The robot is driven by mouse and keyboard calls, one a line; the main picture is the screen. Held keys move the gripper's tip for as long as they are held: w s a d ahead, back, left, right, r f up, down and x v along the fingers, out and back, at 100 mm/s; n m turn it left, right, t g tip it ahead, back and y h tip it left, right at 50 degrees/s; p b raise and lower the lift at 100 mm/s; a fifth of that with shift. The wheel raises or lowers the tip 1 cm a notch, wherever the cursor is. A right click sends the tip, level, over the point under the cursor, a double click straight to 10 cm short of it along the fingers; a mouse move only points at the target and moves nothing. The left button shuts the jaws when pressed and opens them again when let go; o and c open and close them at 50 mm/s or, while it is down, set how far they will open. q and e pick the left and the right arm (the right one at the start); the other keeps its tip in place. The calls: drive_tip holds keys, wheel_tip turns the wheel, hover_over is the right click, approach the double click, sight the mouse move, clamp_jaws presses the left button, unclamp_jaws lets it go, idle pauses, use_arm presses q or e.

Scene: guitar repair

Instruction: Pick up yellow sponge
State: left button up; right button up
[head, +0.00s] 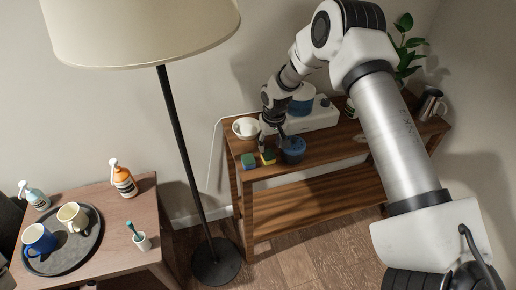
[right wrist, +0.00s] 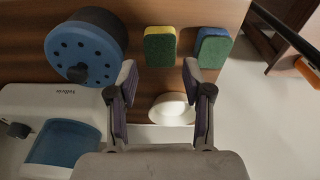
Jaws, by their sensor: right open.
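The yellow sponge (head: 268,158) with a green layer lies on the wooden shelf unit's top, between a blue-and-green sponge (head: 248,161) and a dark blue pot (head: 293,150). In the right wrist view the yellow sponge (right wrist: 160,46) shows mostly its green face, with a yellow edge. The other sponge (right wrist: 212,47) is to its right. My right gripper (head: 273,136) is over the shelf top, close to the yellow sponge. In the wrist view its open fingers (right wrist: 159,75) are apart with nothing between them, and the sponge appears beyond their tips. My left gripper is not in view.
In the wrist view the blue-lidded pot (right wrist: 88,52) is close to the left finger. A white bowl (head: 246,127) and a white appliance (head: 318,116) stand behind the sponges. A floor lamp (head: 185,150) stands left of the shelf. A side table (head: 105,210) holds cups and bottles.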

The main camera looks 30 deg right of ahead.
sight(268, 154)
drive_tip(key=shift+s+d+r, duration=0.1)
drive_tip(key=shift+d+r, duration=0.05)
drive_tip(key=shift+r, duration=0.6)
drive_tip(key=shift+s+f, duration=0.2)
drive_tip(key=f, duration=0.2)
drive_tip(key=w+f+p, duration=0.1)
drive_tip(key=f, duration=0.1)
drive_tip(key=f+p, duration=0.1)
drive_tip(key=f, duration=0.1)
drive_tip(key=shift+w+f, duration=0.4)
drive_tip(key=shift+s+f, duration=0.1)
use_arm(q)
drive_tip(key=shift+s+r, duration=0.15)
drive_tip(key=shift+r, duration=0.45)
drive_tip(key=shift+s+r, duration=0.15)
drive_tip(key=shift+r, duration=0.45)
use_arm(e)
drive_tip(key=c, duration=0.3)
